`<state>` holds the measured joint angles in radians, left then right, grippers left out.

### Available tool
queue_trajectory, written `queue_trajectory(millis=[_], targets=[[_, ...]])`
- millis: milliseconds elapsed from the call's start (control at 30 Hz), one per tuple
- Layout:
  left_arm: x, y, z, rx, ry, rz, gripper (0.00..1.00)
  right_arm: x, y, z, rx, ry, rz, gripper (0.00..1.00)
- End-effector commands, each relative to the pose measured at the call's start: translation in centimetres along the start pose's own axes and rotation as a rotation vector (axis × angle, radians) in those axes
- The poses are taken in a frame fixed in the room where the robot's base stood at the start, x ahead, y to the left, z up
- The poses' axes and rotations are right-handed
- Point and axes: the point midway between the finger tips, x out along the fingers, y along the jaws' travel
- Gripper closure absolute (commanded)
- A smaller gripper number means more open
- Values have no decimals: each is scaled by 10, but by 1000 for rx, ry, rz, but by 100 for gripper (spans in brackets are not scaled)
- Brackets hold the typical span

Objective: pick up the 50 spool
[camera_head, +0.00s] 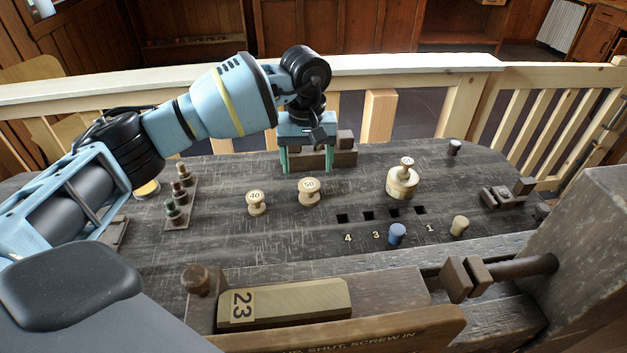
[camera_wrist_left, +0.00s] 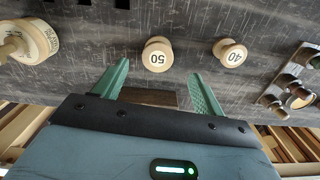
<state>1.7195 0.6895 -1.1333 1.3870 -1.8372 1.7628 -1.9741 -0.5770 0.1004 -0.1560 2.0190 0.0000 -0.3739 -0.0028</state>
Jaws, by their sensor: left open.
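The 50 spool (camera_head: 309,191) is a pale turned wooden spool with "50" on its top, standing upright on the dark worn bench. The 50 spool also shows in the left wrist view (camera_wrist_left: 157,55), beyond and between my fingertips. My left gripper (camera_head: 307,170) is open, its green fingers pointing down behind the spool in the head view. In the left wrist view the gripper (camera_wrist_left: 160,75) has nothing between its fingers. A similar 40 spool (camera_head: 256,202) stands to the left, and also shows in the left wrist view (camera_wrist_left: 230,53). My right gripper is not in view.
A blue peg (camera_head: 397,233) and a tan peg (camera_head: 459,227) stand nearby. A wooden block marked 23 (camera_head: 290,303) lies in front.

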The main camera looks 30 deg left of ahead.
Motion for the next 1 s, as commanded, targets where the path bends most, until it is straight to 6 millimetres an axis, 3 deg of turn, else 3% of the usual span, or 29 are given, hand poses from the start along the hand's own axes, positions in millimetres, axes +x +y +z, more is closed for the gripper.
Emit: queue_trajectory(millis=[267, 500, 700, 1000], targets=[[3, -2, -1, 2, 3, -7, 30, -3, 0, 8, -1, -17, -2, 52], [25, -1, -1, 2, 1, -6, 30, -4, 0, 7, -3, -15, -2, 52], [30, 0, -1, 2, 2, -6, 30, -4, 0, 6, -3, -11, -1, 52], [69, 3, -4, 1, 2, -6, 30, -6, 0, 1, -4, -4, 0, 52]])
